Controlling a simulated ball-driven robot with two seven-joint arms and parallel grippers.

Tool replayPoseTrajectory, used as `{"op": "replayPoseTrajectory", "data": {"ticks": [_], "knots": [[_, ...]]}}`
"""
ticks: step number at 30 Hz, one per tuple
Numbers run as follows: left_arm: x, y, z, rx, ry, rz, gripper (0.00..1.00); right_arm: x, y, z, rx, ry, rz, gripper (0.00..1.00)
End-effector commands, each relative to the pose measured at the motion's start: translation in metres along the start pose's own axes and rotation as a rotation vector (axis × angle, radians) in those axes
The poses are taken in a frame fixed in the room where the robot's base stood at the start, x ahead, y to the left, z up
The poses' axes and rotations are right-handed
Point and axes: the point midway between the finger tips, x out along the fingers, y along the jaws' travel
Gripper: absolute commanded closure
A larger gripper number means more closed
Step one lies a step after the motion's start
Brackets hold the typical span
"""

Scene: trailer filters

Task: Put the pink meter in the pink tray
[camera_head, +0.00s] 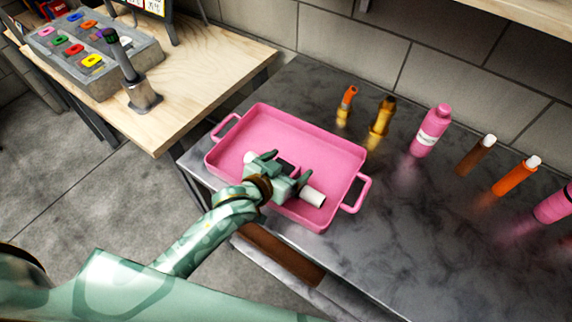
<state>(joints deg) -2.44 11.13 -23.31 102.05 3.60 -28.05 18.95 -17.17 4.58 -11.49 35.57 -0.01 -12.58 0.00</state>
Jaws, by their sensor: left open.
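The pink tray (330,140) with two side handles lies on the dark marbled counter. My left gripper (288,168) is over the tray, its two fingers apart. A white cylindrical piece (313,196) lies in the tray just right of the gripper, and another white rounded piece (250,157) shows at its left. A small dark patch with a bit of pink shows between the fingers; it may be the pink meter, but the gripper hides most of it and I cannot tell. My right gripper is not in view.
A pink bottle (430,132), an orange tube (515,176), a brown tube (476,154) and small amber bottles (382,117) stand along the counter's back. A wooden table (205,80) at left holds a grey panel (112,70) with coloured rings.

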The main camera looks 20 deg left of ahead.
Motion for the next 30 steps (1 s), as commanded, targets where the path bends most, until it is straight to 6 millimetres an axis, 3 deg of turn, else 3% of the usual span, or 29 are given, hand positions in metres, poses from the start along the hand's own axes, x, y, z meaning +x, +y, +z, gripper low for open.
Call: {"op": "replayPoseTrajectory", "data": {"ticks": [5,18,22,30], "knots": [[-0.014,0.0,-0.004,0.0,-0.001,0.0,0.15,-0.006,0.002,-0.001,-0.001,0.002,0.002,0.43],[-0.107,0.0,-0.004,0.0,-0.001,0.0,0.15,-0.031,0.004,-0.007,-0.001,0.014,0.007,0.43],[-0.119,0.0,-0.003,0.001,-0.001,0.0,0.15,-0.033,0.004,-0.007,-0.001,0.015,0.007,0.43],[-0.121,0.0,-0.003,0.001,0.0,-0.001,0.15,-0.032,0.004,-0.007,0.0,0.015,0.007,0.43]]}}
